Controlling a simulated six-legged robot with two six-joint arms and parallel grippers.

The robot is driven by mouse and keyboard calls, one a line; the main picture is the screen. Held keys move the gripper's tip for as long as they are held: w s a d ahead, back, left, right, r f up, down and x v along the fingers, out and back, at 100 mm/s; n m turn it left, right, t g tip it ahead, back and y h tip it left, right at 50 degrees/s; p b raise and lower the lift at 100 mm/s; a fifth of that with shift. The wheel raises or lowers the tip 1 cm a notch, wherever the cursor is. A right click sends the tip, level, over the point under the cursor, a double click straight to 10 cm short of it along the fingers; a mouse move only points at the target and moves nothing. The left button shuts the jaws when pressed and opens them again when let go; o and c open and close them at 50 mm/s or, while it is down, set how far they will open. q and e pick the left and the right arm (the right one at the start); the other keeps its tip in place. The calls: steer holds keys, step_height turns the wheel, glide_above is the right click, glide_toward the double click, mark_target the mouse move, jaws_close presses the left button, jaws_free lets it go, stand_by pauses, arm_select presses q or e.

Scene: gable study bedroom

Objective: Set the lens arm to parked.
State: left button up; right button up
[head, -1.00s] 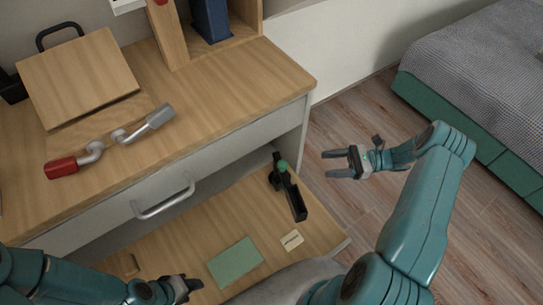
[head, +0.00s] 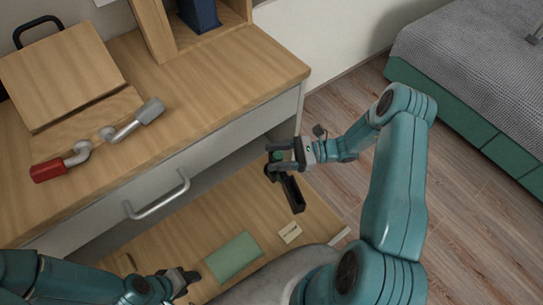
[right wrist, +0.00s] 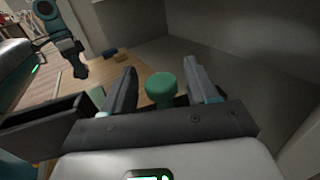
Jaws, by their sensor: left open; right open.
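A black arm (head: 291,193) with a green knob (head: 278,156) at its far end lies over the pulled-out lower wooden board; I take it for the lens arm. My right gripper (head: 270,157) is open at the knob, its fingers reaching to either side. In the right wrist view the green knob (right wrist: 162,88) stands between the two open fingers (right wrist: 160,85), with gaps showing on both sides. The black trough-like part (right wrist: 45,122) of the arm shows at left there. My left gripper (head: 187,279) is open and empty over the board's front left.
A drawer front with a metal handle (head: 157,196) lies above the lower board. The desk top holds a red-ended lever (head: 60,165), a grey-ended lever (head: 137,118) and a wooden flap. A green booklet (head: 233,256) and a small card (head: 290,233) lie on the board.

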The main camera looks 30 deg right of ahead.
arm_select(q)
steer(key=shift+f, duration=0.1)
arm_select(e)
steer(key=shift+w+a, duration=0.35)
steer(key=shift+a, duration=0.3)
jaws_close()
